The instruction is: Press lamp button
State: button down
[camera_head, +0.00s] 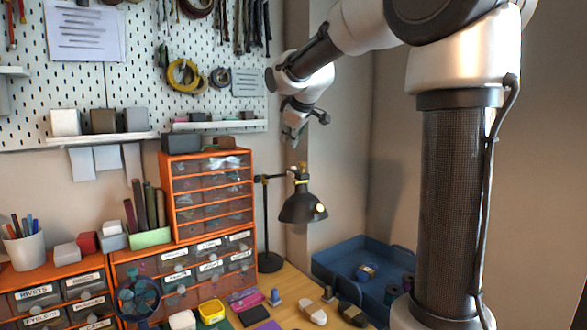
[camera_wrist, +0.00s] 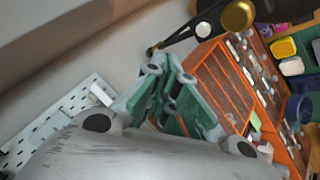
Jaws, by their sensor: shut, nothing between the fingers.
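The black desk lamp (camera_head: 300,208) stands on a round base beside the orange drawer cabinet, its shade tilted down. A small pale round button (camera_head: 320,208) shows on the right side of the shade. In the wrist view the lamp (camera_wrist: 180,38) is at the top, with a gold disc and a white round spot; I cannot tell which is the button. My gripper (camera_head: 291,137) is shut and empty, above the lamp in the head view and apart from it. Its green-padded fingers (camera_wrist: 170,72) fill the middle of the wrist view.
The orange drawer cabinet (camera_head: 208,160) stands left of the lamp. A blue tray (camera_head: 345,255) lies at its right on the table (camera_head: 290,290). A pegboard (camera_head: 110,40) with shelves and hanging tools covers the wall behind. Small items crowd the table front.

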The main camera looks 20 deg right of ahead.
send_over(290, 170)
jog(key=shift+w+d+f, duration=0.15)
jog(key=shift+f, duration=2.05)
jog(key=shift+f, duration=0.4)
jog(key=shift+f, duration=0.4)
jog(key=shift+r, duration=0.1)
dwell(0.3)
jog(key=shift+r, duration=0.75)
jog(key=shift+r, duration=0.1)
notch_tip(290, 170, up, 5)
jog(key=shift+f, duration=0.1)
